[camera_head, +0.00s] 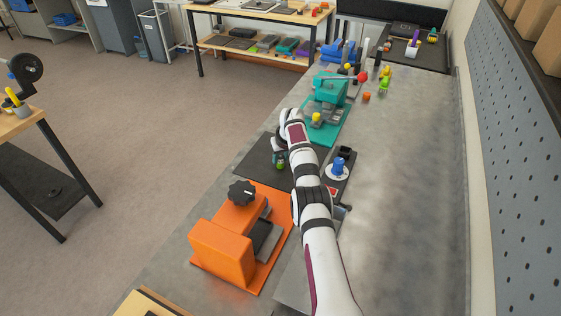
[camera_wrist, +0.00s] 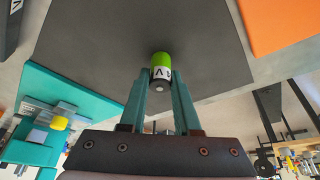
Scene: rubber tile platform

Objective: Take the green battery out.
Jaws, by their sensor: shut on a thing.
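The green battery (camera_wrist: 162,61) has a green end, a white lettered band and a black end. In the wrist view it sits between the two fingertips of my gripper (camera_wrist: 160,82), which is shut on it. In the head view the battery (camera_head: 281,166) shows as a small green spot just below my gripper (camera_head: 279,155). It is over the dark rubber tile (camera_head: 252,161). No holder shows around the battery in the wrist view. I cannot tell whether its far end touches the tile.
An orange fixture with a black knob (camera_head: 241,192) stands nearer on the bench. A teal fixture (camera_head: 330,90) stands beyond the tile. A blue-topped part on a white disc (camera_head: 338,165) is right of my arm.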

